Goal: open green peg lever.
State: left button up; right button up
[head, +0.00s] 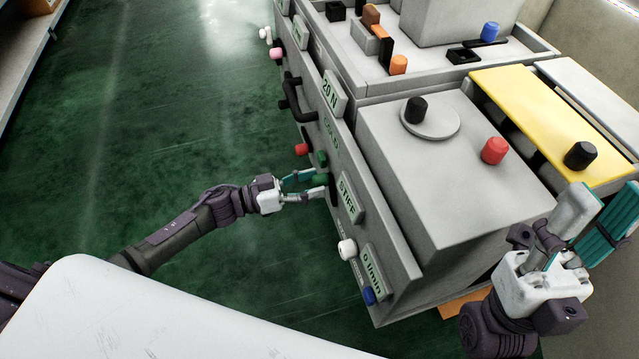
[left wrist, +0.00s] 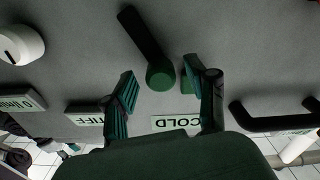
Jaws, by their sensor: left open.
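The green peg lever shows in the left wrist view as a black bar with a round green peg (left wrist: 160,75) at its lower end, on the grey panel. The bar slants up and to the left. My left gripper (left wrist: 163,92) is open, with one finger on each side of the peg and gaps visible on both sides. In the head view my left gripper (head: 312,186) is at the machine's front panel, beside the "STIFF" label, and its fingers partly hide the lever. My right gripper (head: 592,220) is at the lower right, above the machine's near end; its finger gap is unclear.
A red peg (head: 302,149) and a black handle (head: 292,97) stick out of the panel beyond my left gripper. A white knob (head: 347,249) and a blue knob (head: 369,296) are nearer. The green floor (head: 150,130) left of the machine is clear.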

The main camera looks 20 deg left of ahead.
pick_arm(q)
jog(key=shift+x, duration=1.05)
grip_shut()
